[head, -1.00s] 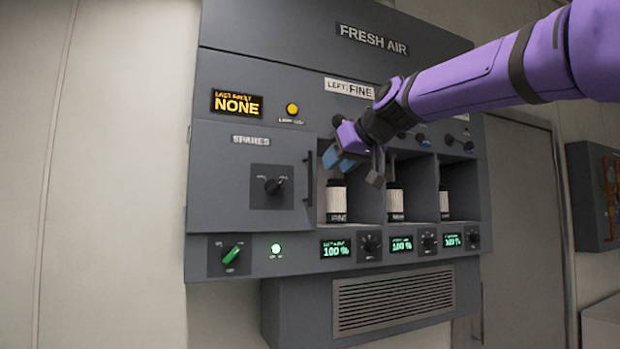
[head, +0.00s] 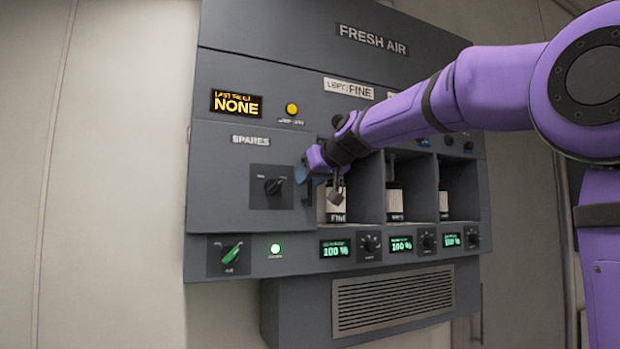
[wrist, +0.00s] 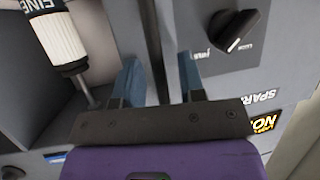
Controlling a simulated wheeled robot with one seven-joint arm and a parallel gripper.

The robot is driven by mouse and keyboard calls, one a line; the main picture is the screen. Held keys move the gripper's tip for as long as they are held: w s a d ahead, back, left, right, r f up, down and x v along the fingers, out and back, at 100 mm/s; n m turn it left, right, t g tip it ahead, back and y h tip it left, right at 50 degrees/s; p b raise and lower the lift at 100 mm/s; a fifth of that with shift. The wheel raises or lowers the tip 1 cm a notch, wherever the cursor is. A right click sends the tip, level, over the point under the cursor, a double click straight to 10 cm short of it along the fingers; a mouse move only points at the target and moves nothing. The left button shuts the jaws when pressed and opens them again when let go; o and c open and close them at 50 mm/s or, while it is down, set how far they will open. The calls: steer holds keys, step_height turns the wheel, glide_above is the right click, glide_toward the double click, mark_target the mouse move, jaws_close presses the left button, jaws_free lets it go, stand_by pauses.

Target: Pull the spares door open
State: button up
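The spares door (head: 220,190) is the grey panel at the left of the fresh air unit, flush and shut. It bears a dark knob (head: 273,186), which also shows in the wrist view (wrist: 236,32). The door's vertical handle was at its right edge; my gripper (head: 319,182) now covers most of it in the head view. In the wrist view, my gripper (wrist: 158,78) has its two blue fingers apart, near the door's right edge. A grey upright strip shows between them; I cannot tell whether the fingers touch the handle.
To the right of the door are open bays with white canisters; the nearest, labelled FINE (head: 331,206), stands close to my gripper and also shows in the wrist view (wrist: 58,38). Below run a green switch (head: 231,254) and several displays.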

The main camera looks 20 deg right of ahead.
steer(key=shift+w, duration=0.1)
jaws_close()
